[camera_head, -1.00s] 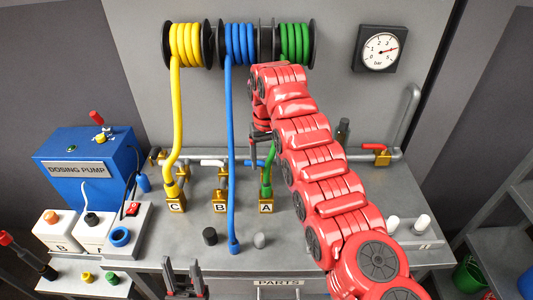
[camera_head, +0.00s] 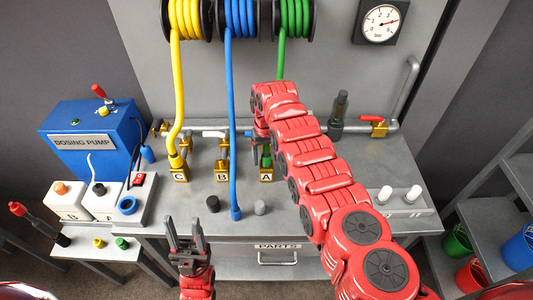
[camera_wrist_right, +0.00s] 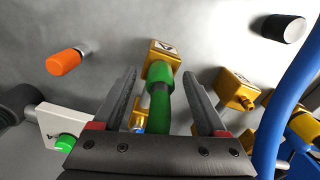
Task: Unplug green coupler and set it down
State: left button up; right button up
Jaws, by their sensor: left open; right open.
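The green coupler (camera_head: 267,160) sits upright on the brass port block A (camera_head: 266,175) at the back of the bench. The green hose (camera_head: 281,60) runs down to it from the reel, partly hidden behind my right arm. In the right wrist view, the green coupler (camera_wrist_right: 159,74) joins the brass block (camera_wrist_right: 161,50). My right gripper (camera_wrist_right: 160,78) is open, with one finger on each side of the coupler and hose and visible gaps between. In the head view my right gripper (camera_head: 262,142) is mostly hidden by its arm. My left gripper (camera_head: 184,228) is open and empty at the bench's front edge.
The blue hose (camera_head: 233,120) hangs left of block A, and the yellow hose (camera_head: 174,100) goes to block C (camera_head: 180,174).

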grip_shut()
dwell(0.6)
